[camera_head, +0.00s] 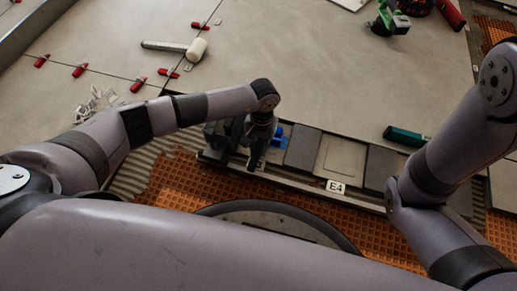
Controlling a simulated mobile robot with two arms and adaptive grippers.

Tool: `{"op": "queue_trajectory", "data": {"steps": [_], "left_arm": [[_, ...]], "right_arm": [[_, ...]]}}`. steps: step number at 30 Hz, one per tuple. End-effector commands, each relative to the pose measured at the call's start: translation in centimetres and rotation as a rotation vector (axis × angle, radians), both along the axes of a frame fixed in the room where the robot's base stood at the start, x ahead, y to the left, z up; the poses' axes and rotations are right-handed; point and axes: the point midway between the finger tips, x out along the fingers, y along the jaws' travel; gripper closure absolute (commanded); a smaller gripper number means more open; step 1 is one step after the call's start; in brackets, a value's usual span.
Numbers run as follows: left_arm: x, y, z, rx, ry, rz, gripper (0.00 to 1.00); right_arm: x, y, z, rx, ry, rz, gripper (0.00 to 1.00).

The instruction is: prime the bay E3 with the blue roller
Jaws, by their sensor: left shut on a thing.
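My left gripper (256,143) points down over the left part of a dark tray-like rack (375,200). It is shut on the blue roller (279,136), of which only a small blue part shows beside the fingers. The rack has a row of bays with grey panels and a paler square bay in the middle, above the white E4 label (336,187). I cannot tell whether the roller touches a surface. My right arm is at the right, but its gripper is not in view.
A teal-handled tool (406,136) lies behind the rack's right part. A white-headed mallet (196,49), red clips (80,71) and a heap of white pieces (95,104) lie on the tiled floor. A green tool (390,20) is at the back right. Open floor lies behind the rack.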

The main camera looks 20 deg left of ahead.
Motion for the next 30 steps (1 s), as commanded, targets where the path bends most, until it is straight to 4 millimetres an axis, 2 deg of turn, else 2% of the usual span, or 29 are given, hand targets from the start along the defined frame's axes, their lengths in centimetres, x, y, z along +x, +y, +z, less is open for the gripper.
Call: {"op": "queue_trajectory", "data": {"steps": [8, 19, 30], "left_arm": [[0.2, 0.2, -0.4, 0.004, 0.003, 0.002, 1.00], [2.3, 0.1, -0.2, 0.003, 0.002, 0.003, 1.00], [2.4, 0.1, 0.1, 0.002, 0.003, 0.002, 1.00]], "right_arm": [[0.0, 0.0, -0.4, 0.000, 0.000, 0.000, 0.60], [0.0, 0.0, -2.2, 0.000, 0.000, 0.000, 0.60], [0.1, 0.0, -2.1, 0.000, 0.001, 0.000, 0.60]]}}
